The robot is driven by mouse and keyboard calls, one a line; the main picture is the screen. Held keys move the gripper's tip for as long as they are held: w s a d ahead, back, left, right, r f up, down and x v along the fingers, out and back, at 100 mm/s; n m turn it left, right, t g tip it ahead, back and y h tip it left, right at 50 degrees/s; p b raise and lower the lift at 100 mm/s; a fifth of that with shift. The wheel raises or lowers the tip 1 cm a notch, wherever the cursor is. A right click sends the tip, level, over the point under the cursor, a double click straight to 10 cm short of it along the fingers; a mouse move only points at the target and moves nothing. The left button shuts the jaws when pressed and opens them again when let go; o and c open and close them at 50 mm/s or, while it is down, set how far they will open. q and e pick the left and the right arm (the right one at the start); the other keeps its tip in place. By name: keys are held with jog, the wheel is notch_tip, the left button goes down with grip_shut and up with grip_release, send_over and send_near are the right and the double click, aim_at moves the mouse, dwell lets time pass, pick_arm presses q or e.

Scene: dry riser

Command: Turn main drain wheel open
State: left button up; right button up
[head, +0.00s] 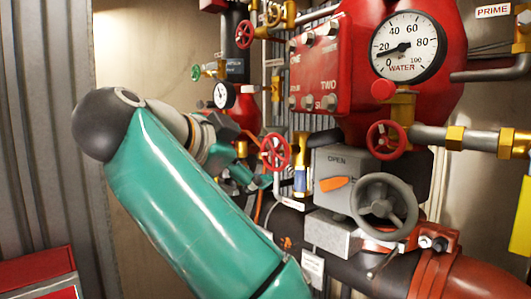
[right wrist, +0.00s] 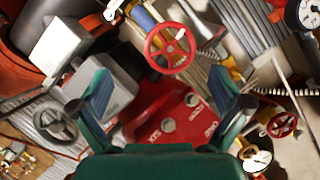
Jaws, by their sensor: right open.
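A red handwheel (head: 275,152) stands on the piping left of the grey valve box, with a small label below it that I cannot read. I cannot tell from labels which wheel is the main drain. My right gripper (head: 253,168) is close beside this wheel on its left, partly hidden behind my own teal arm. In the right wrist view the red wheel (right wrist: 170,48) lies ahead of the gap between the spread fingers of my gripper (right wrist: 160,82). Nothing is held. My left gripper is out of view.
A grey wheel (head: 385,207) sits on the valve box (head: 335,170) marked OPEN with an orange pointer. Another red wheel (head: 386,139) is above it, under the red valve body (head: 410,90) and water gauge (head: 407,46).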

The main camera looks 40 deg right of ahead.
jog(key=s+a, duration=0.2)
jog(key=a, duration=0.3)
jog(key=shift+a, duration=0.35)
